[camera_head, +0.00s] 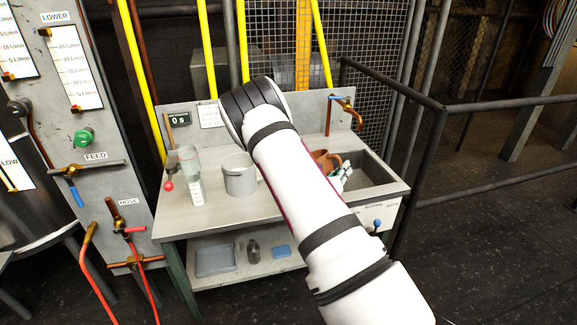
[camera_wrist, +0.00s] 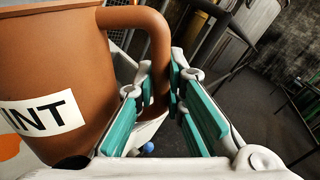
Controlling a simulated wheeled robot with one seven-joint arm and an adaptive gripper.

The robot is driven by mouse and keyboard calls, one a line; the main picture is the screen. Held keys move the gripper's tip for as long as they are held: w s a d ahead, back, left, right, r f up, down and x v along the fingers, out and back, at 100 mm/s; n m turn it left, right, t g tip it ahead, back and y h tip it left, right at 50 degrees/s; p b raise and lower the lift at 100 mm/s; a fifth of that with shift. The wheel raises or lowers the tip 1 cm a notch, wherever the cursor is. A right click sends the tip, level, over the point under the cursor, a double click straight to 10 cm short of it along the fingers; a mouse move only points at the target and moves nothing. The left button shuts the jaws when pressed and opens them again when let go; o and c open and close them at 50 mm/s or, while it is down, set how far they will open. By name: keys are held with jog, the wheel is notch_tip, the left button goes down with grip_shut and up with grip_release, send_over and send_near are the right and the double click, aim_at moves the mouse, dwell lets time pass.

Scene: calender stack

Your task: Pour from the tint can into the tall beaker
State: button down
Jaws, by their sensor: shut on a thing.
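The tint can (camera_wrist: 60,60) is a brown-orange can with a white label reading "INT" and a loop handle (camera_wrist: 155,40). My gripper (camera_wrist: 160,88), with teal finger pads, is shut on that handle. In the head view, the can (camera_head: 322,157) shows only partly behind my arm, near the left edge of the sink, and my gripper (camera_head: 344,176) is beside it. The can looks about upright; whether it touches the bench is hidden. The tall beaker (camera_head: 191,177) is clear with a white scale strip and stands upright on the bench's left side, well left of my gripper.
A wide grey pot (camera_head: 240,176) stands between the beaker and my arm. A red-knobbed lever (camera_head: 168,186) is left of the beaker. The sink (camera_head: 378,179) and copper tap (camera_head: 348,108) are on the right. The bench front (camera_head: 220,214) is clear.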

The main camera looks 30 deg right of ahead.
jog(key=shift+s+d+f+m+p, duration=0.8)
jog(key=shift+s+f+m+p, duration=0.65)
jog(key=shift+f+m, duration=1.65)
jog(key=shift+n, duration=0.5)
jog(key=r+p, duration=0.1)
jog(key=r, duration=0.1)
jog(key=r+p, duration=0.1)
jog(key=r, duration=0.1)
jog(key=shift+s+r+p, duration=0.2)
jog(key=shift+r+p, duration=0.15)
jog(key=shift+r, duration=0.05)
